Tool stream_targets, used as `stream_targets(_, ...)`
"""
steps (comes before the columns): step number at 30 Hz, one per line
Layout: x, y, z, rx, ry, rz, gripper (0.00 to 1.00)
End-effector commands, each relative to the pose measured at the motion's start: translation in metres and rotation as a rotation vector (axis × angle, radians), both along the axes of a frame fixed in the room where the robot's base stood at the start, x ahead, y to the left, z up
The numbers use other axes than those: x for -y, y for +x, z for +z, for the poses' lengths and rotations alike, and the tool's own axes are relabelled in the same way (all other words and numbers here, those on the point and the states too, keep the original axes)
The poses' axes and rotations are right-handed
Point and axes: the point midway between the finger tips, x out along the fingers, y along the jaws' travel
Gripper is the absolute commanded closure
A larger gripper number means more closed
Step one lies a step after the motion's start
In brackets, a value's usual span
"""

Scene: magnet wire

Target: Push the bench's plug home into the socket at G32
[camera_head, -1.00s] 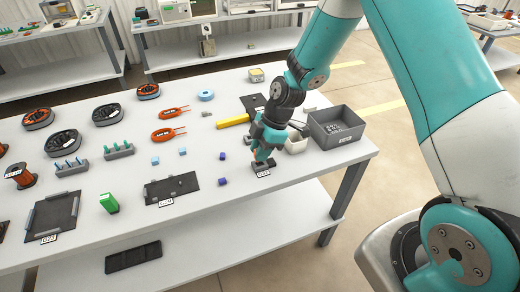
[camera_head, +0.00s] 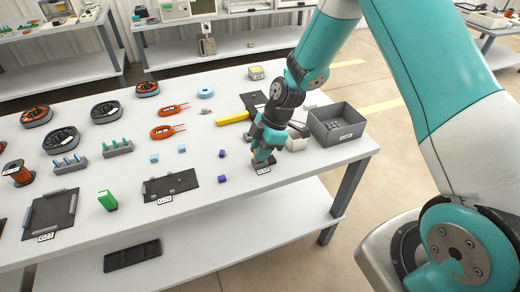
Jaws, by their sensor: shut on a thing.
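My gripper (camera_head: 263,155) points down at the front right part of the bench. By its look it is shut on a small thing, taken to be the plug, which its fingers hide. Directly below the fingertips is a small dark block, the socket (camera_head: 265,163), with a white label (camera_head: 263,170) that seems to read G32. The fingertips are right at the socket's top. I cannot tell how deep the plug sits in it.
A grey bin (camera_head: 338,125) and a small white box (camera_head: 297,138) stand close right of my gripper. Small purple cubes (camera_head: 222,179) and a dark tray (camera_head: 172,187) lie to the left. The bench's front edge is near.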

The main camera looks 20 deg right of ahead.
Motion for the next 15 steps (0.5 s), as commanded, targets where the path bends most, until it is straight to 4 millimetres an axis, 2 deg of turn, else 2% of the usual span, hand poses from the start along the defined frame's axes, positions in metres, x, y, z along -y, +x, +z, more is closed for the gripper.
stream_targets(15,0.0,0.0,-0.0086,0.0,0.0,0.0,1.0)
